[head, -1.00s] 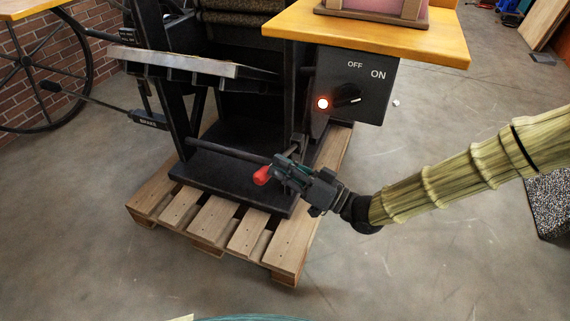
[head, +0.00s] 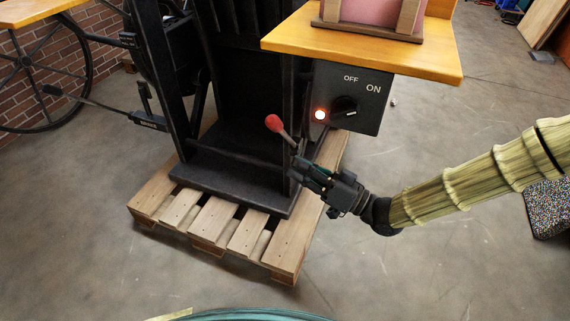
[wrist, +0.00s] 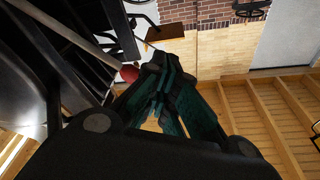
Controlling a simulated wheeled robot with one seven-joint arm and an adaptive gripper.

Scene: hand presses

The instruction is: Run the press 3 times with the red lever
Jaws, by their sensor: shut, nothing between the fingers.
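My gripper (head: 299,168) is shut and empty, just below and to the right of the knob, close to the lever's rod. Whether it touches the rod I cannot tell. In the wrist view the red knob (wrist: 130,73) shows just left of my shut fingers (wrist: 160,95). A control box (head: 345,97) with an OFF/ON dial and a lit orange-red lamp is mounted right of the press.
The press stands on a wooden pallet (head: 243,237). A yellow wooden shelf (head: 375,45) juts out above the control box. A lever marked as the brake (head: 148,121) and a large spoked wheel (head: 28,62) are at the left. The floor in front is clear.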

